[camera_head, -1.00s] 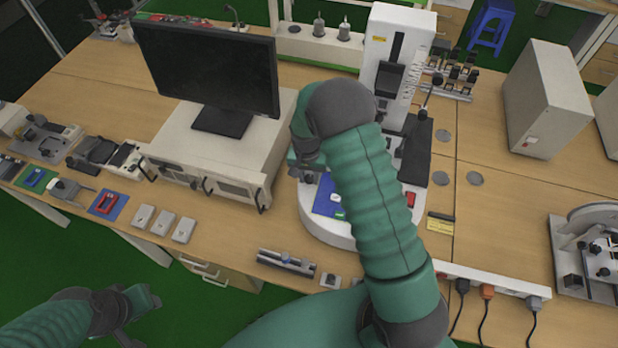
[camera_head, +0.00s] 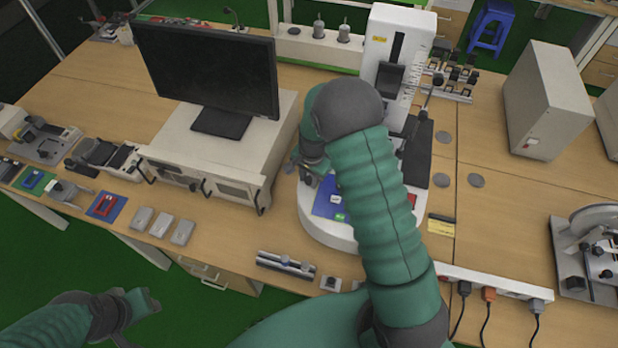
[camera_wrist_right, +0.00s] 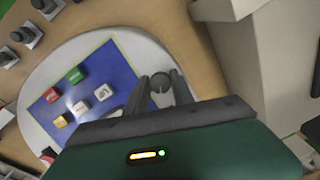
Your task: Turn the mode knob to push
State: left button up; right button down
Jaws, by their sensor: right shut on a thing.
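The tester's white base (camera_head: 322,228) carries a blue control panel (camera_head: 323,204) in the head view. In the right wrist view the blue panel (camera_wrist_right: 118,62) shows green, red, yellow and white buttons. A round grey mode knob (camera_wrist_right: 160,82) sits near the panel's edge. My right gripper (camera_wrist_right: 160,86) is shut on the knob, with a finger on each side. In the head view my right gripper (camera_head: 306,176) is over the panel, and my arm hides part of it. The knob's setting cannot be read. My left gripper (camera_head: 142,315) is open and empty, left of the bench front.
A monitor (camera_head: 205,70) stands on a beige cabinet (camera_head: 240,140) left of the tester. The tester's white column (camera_head: 400,50) rises behind my right arm. A power strip (camera_head: 490,282) lies along the front edge. A grey box (camera_head: 545,100) stands at right.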

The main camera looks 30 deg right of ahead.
jog(key=shift+w+r, duration=0.1)
jog(key=shift+w, duration=0.05)
jog(key=c, duration=1.1)
grip_release()
notch_tip(320, 180, up, 16)
jog(key=s+b, duration=0.2)
jog(key=shift+a+r, duration=0.15)
jog(key=shift+r, duration=0.1)
